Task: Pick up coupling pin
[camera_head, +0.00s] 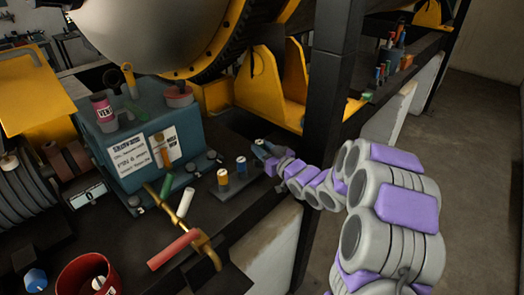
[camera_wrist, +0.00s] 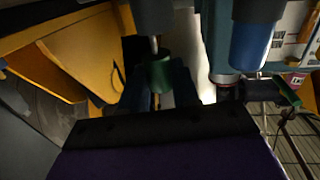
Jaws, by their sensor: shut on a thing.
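My gripper (camera_head: 264,152) is at the right end of a small dark pin block (camera_head: 238,182) on the bench. In the wrist view my gripper (camera_wrist: 157,98) is shut around a pin with a green collar (camera_wrist: 158,74) and a thin metal shaft. This seems to be the coupling pin; no label shows on it. In the head view it is mostly hidden by my gripper. I cannot tell whether it is clear of the block. Two other pins stand upright in the block to the left, one orange and dark (camera_head: 223,179), one blue-topped (camera_head: 241,166).
A teal box (camera_head: 140,140) with paper labels stands left of the block. A brass pipe with a red handle (camera_head: 174,249) and a red cup (camera_head: 88,274) are in front. A dark post (camera_head: 328,110) rises close to my arm. More coloured pins (camera_head: 382,72) stand farther back.

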